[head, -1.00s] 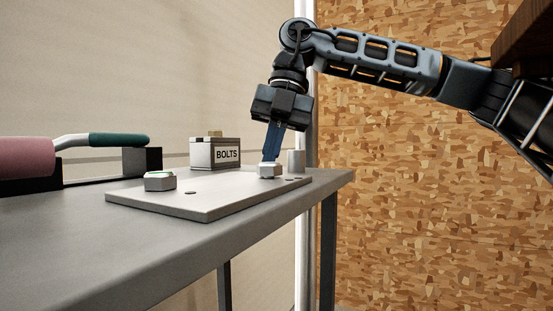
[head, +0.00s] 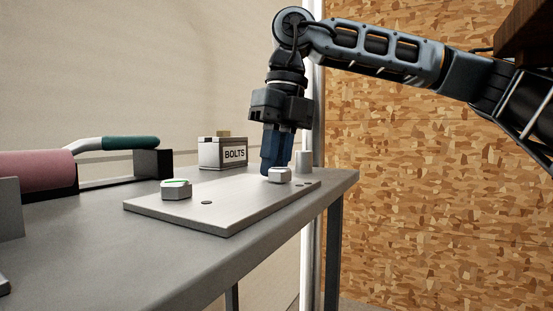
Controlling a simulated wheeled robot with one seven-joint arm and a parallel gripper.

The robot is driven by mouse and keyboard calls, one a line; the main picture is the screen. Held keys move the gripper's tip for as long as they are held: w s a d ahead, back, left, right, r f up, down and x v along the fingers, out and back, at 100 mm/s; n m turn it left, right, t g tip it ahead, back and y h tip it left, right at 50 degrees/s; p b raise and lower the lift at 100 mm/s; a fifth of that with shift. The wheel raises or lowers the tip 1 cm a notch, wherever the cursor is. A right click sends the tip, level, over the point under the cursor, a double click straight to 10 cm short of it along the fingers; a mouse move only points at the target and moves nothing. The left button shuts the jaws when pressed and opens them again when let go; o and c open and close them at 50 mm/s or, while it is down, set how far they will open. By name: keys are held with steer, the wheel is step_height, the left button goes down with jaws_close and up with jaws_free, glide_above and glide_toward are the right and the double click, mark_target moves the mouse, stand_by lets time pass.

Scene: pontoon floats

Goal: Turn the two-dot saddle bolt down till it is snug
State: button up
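A pale hex bolt head (head: 279,175) sits at the far end of the flat metal plate (head: 225,210), with two small dark dots (head: 304,184) on the plate beside it. My gripper (head: 273,170) points down at this bolt. Its two blue fingers show side by side, with the tips low at the bolt's left and behind it. Whether they touch or grip it cannot be told. Another hex bolt (head: 177,190), with green on top, sits at the plate's near left, with one dark dot (head: 207,202) beside it.
A box marked BOLTS (head: 222,154) stands behind the plate. A small grey cylinder (head: 303,160) stands just right of my gripper. A pink roller (head: 38,171) and a green-gripped handle (head: 130,143) are at the left. The grey table (head: 140,262) is clear in front.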

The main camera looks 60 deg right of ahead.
mark_target(280, 168)
steer(key=shift+o, duration=0.4)
steer(key=s+a+n, duration=0.1)
steer(key=s+a+n+g+h, duration=0.1)
steer(key=a, duration=0.1)
steer(key=shift+f+n, duration=0.1)
steer(key=shift+n, duration=0.3)
steer(key=shift+o, duration=1.2)
steer(key=shift+a+n+p, duration=0.1)
steer(key=shift+n+p, duration=0.35)
steer(key=shift+n, duration=0.15)
steer(key=shift+s+n+p, duration=0.2)
steer(key=shift+n+p, duration=0.1)
steer(key=shift+n, duration=0.6)
steer(key=shift+d+r+n+h+p, duration=0.15)
steer(key=shift+n+p, duration=0.05)
steer(key=shift+n, duration=0.35)
steer(key=shift+d+r+n+h+p, duration=0.1)
steer(key=shift+n+h+p, duration=0.1)
steer(key=shift+n, duration=0.35)
steer(key=n+p, duration=0.1)
steer(key=n, duration=0.6)
steer(key=shift+w+d+n, duration=0.1)
steer(key=shift+n, duration=0.3)
steer(key=n, duration=1.3)
steer(key=shift+n, duration=0.4)
